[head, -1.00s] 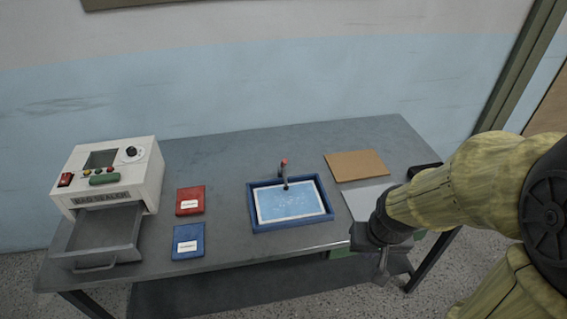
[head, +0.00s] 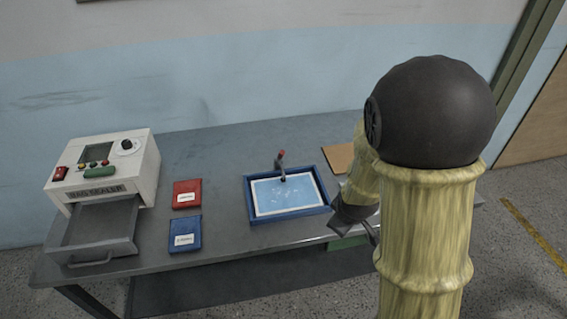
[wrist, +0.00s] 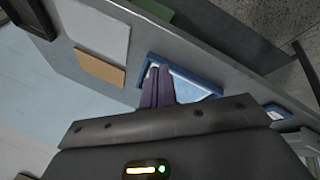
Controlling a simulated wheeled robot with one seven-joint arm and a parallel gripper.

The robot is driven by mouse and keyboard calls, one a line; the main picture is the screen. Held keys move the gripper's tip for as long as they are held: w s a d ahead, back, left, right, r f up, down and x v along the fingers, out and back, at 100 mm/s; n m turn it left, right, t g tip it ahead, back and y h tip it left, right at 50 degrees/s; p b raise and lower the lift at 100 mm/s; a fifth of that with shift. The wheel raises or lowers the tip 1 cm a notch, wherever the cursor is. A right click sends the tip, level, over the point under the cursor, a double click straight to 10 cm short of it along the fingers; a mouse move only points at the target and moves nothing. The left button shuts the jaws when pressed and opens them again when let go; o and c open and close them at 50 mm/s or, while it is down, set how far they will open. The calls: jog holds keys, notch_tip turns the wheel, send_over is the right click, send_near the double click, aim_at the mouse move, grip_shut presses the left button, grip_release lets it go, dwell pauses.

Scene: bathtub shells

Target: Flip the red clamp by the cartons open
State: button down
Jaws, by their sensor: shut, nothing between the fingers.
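The clamp (head: 281,160) stands at the back edge of a blue-rimmed tray (head: 248,212) in the head view. Its grey lever rises steeply and ends in a red tip. A red carton (head: 187,188) and a blue carton (head: 185,240) lie flat left of the tray. My gripper (head: 373,235) is right of the tray at the table's front, partly behind my arm. In the wrist view my gripper (wrist: 157,82) has its fingers together and empty, overlapping the tray (wrist: 205,78). I cannot make out the clamp there.
A white bag sealer (head: 140,165) with its grey drawer (head: 92,235) pulled out stands at the left. A brown board (head: 338,157) lies right of the tray, partly hidden by my arm. A pale sheet (wrist: 92,28) shows in the wrist view. Table behind the cartons is clear.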

jog(key=w+a+f+n+t, duration=0.35)
jog(key=w+n, duration=0.25)
jog(key=n, duration=0.2)
jog(key=w+a+n+t+y+b, duration=0.2)
jog(key=w+a+n+t, duration=0.3)
jog(key=a+n, duration=0.8)
jog(key=w+n, duration=0.1)
jog(key=n, duration=0.4)
jog(key=shift+w+r+y, duration=0.2)
jog(key=shift+w+y, duration=0.05)
jog(key=shift+y, duration=0.05)
jog(key=shift+w, duration=0.1)
jog(key=p, duration=0.2)
send_near(282, 156)
notch_tip(282, 156, down, 4)
jog(key=w, duration=0.2)
jog(key=shift+w+a+r+p, duration=0.25)
jog(key=shift+w+r+p, duration=0.2)
jog(key=shift+w, duration=0.3)
jog(key=shift+w+a+r+p, duration=0.3)
jog(key=shift+w+r, duration=0.3)
jog(key=shift+w, duration=0.15)
jog(key=shift+d, duration=0.1)
